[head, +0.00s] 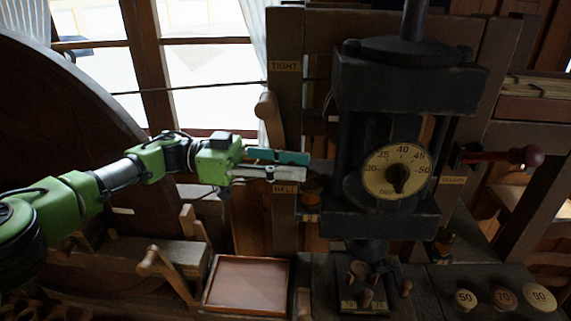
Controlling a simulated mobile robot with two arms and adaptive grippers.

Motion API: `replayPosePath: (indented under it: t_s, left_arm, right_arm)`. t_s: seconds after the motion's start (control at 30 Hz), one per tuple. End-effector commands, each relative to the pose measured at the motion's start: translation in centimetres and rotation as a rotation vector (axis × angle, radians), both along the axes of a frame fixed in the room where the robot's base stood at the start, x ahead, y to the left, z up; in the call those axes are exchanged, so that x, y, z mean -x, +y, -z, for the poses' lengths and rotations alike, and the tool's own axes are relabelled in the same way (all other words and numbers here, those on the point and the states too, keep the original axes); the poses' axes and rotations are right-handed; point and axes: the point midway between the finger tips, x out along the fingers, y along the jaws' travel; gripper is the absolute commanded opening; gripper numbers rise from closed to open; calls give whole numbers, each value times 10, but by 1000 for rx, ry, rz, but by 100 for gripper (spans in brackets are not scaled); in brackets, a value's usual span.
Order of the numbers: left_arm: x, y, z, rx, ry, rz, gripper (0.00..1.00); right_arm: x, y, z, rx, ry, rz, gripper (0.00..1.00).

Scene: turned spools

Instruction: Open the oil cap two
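My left gripper (307,165) comes in from the left on a green arm. Its teal upper finger and grey lower finger point right, toward the left side of the dark machine. They lie almost parallel and close together, and I cannot tell whether they are apart. A small amber-brown cup (313,188) on the machine's frame sits just below and right of the fingertips. A similar small brass-coloured fitting (443,241) sits lower right of the dial. My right gripper is not in view.
The dark machine (410,80) carries a round cream dial (396,172). A red-brown handle (505,156) sticks out at the right. A shallow wooden tray (246,258) and wooden levers (166,270) are below my arm. Round numbered weights (503,298) stand at lower right.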

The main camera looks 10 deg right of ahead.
Motion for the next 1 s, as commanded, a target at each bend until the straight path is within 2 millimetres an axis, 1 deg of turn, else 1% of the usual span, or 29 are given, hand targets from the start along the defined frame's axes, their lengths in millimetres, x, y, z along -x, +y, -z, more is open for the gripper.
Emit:
replayPosePath:
  t_s: [0.07, 0.17, 0.27, 0.5, 0.7, 0.83, 1.0]
  left_arm:
    - [-2, 4, 0, 0, 0, -3, 27]
    - [-8, 16, 0, 0, 0, -5, 27]
    - [-16, 34, 0, 1, 0, -7, 27]
    - [-36, 84, 1, 1, 1, -5, 27]
    - [-43, 101, 1, -1, 0, 0, 27]
    - [-45, 107, 1, 0, 1, 1, 27]
    - [-45, 109, 1, -2, 1, 1, 27]
  right_arm:
    - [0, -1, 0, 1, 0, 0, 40]
    - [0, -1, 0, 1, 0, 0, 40]
    - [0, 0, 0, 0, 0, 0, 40]
    - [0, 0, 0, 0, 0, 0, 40]
    - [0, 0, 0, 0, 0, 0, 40]
    - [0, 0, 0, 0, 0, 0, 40]
    - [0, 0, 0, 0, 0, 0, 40]
